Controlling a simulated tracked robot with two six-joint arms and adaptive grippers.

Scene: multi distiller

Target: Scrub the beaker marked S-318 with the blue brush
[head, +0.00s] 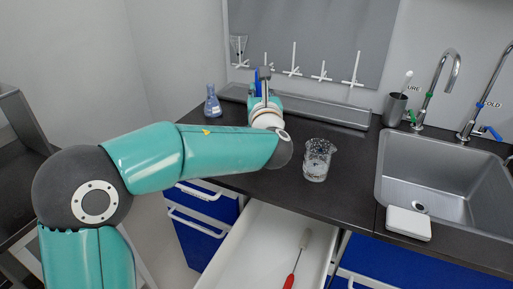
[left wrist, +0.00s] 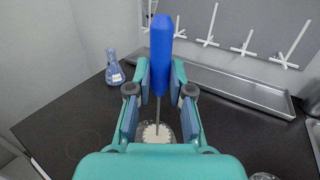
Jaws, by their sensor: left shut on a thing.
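My left gripper (left wrist: 160,84) is shut on the blue handle of the blue brush (left wrist: 161,50) and holds it upright, the thin stem and pale bristles pointing down. The bristles are over or inside a round glass vessel (left wrist: 172,134); I cannot tell which. In the head view the blue brush (head: 257,84) shows behind my left arm, with the left gripper (head: 264,88) beside it; my arm hides the vessel. A glass beaker with dark specks (head: 317,160) stands on the counter right of my forearm. No S-318 mark is readable. My right gripper is out of view.
A blue-marked flask (head: 212,104) stands at the back left. An open white drawer (head: 250,245) holds a red-handled brush (head: 294,268). The sink (head: 445,165), taps and a grey cup (head: 394,108) are at right. A drying rack (head: 330,50) is on the back wall.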

